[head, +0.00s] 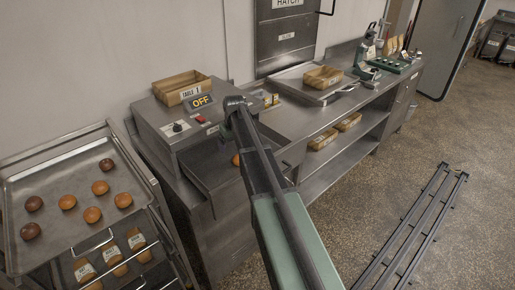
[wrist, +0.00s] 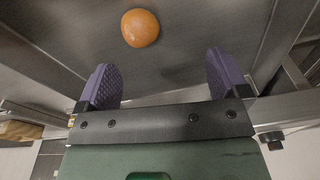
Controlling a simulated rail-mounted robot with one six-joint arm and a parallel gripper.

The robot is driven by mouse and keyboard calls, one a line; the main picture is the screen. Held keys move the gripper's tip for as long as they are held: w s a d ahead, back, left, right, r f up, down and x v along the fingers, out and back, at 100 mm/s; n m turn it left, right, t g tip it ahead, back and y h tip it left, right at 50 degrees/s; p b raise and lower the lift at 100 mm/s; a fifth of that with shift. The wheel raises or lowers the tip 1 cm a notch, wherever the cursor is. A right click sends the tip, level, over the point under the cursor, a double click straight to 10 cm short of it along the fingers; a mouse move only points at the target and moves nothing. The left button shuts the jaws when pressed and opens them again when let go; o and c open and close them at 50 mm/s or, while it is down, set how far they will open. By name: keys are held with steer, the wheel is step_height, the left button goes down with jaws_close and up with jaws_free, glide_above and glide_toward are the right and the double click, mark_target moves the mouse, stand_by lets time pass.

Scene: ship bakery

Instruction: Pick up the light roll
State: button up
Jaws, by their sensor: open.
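A light orange-brown roll (wrist: 140,28) lies on a grey metal surface in the wrist view, beyond my fingertips and a little left of centre. My gripper (wrist: 163,80) is open and empty, its two purple pads well apart. The roll is apart from both pads. In the head view, a small part of an orange roll (head: 236,160) shows beside my arm, on the metal surface in front of the OFF-marked machine. My arm hides the rest of it, and my gripper cannot be made out there.
A rack tray (head: 22,190) at the left holds several light and dark rolls, with labelled loaves below. The machine (head: 165,122) carries a wooden box (head: 182,88). A long counter (head: 310,118) with more boxes runs right. A metal rail lies on the open floor (head: 455,150).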

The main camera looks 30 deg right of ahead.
steer(key=d, duration=0.2)
steer(key=w+d, duration=0.1)
steer(key=shift+w+f+b, duration=0.1)
steer(key=shift+f+b, duration=0.15)
steer(key=shift+b, duration=0.15)
steer(key=f+b, duration=0.5)
steer(key=shift+w+f, duration=0.2)
steer(key=shift+w, duration=0.15)
steer(key=shift+r, duration=0.15)
step_height(320, 180, down, 5)
steer(key=b, duration=0.5)
steer(key=shift+w+f, duration=0.15)
steer(key=shift+f, duration=0.05)
steer(key=shift+r, duration=0.25)
steer(key=c, duration=1.1)
steer(key=shift+o, duration=0.2)
steer(key=shift+r, duration=0.1)
